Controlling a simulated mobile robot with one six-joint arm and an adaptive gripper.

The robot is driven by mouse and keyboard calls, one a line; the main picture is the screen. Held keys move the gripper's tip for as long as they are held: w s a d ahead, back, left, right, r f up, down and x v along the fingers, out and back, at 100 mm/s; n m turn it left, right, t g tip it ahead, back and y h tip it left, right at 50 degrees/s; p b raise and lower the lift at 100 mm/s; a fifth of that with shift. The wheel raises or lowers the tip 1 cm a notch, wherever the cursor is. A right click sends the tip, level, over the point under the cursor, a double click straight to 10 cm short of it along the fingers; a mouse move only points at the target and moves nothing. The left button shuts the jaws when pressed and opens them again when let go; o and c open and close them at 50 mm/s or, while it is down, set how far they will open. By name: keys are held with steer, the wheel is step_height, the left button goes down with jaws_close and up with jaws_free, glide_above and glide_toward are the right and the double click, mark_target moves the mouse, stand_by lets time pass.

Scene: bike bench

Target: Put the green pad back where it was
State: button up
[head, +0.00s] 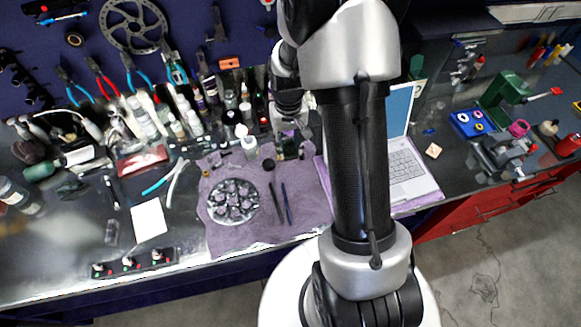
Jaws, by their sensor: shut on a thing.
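My gripper (291,152) is low over the back right part of the purple mat (225,165), left of the laptop. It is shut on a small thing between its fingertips. That thing is too small and too hidden to tell its shape or colour, so I cannot tell whether it is the green pad. No other clearly pad-like green thing shows on the mat. A small green block (417,66) stands behind the laptop.
A round metal part (232,202) and two dark pens (282,203) lie on the mat. Bottles (143,118) crowd the back left. An open laptop (405,170) is on the right, partly behind my arm. White paper (149,219) lies at front left.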

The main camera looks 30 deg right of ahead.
mark_target(289, 173)
step_height(289, 173, down, 12)
steer(key=shift+d+r+b, duration=0.1)
steer(key=shift+r+b, duration=0.15)
steer(key=shift+b, duration=0.45)
steer(key=shift+s+f, duration=0.1)
steer(key=o, duration=1.1)
